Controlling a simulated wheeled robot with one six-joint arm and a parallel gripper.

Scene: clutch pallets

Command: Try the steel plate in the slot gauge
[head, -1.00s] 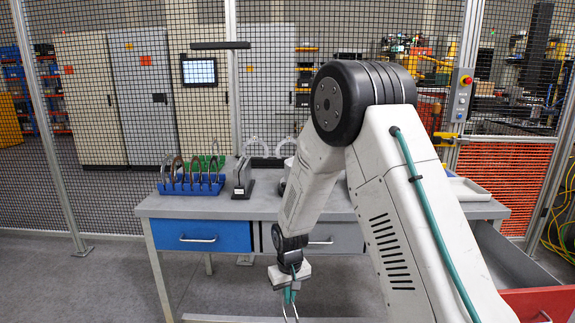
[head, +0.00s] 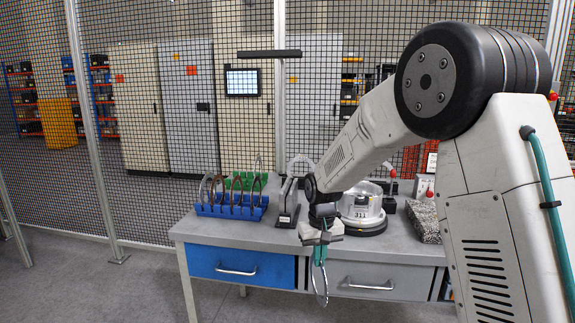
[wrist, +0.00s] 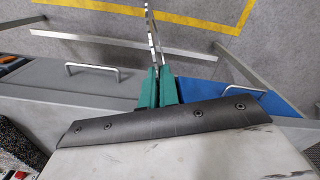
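My gripper (head: 320,255) is shut on a steel plate (head: 319,285), a thin grey ring that hangs below the green fingers in front of the bench's drawers. In the wrist view the green fingers (wrist: 158,88) pinch the plate (wrist: 153,35), seen nearly edge-on. The slot gauge appears to be the narrow grey upright block (head: 289,198) on a dark base, standing on the bench just left of my arm. The held plate is apart from it, lower and nearer the camera. I cannot make out the gauge's slot.
A blue rack (head: 231,211) with several upright plates stands left on the bench (head: 265,238), a green rack (head: 240,182) behind it. Right are a clear-domed round device (head: 362,208) marked 311 and a speckled block (head: 424,222). Drawers are shut in the head view.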

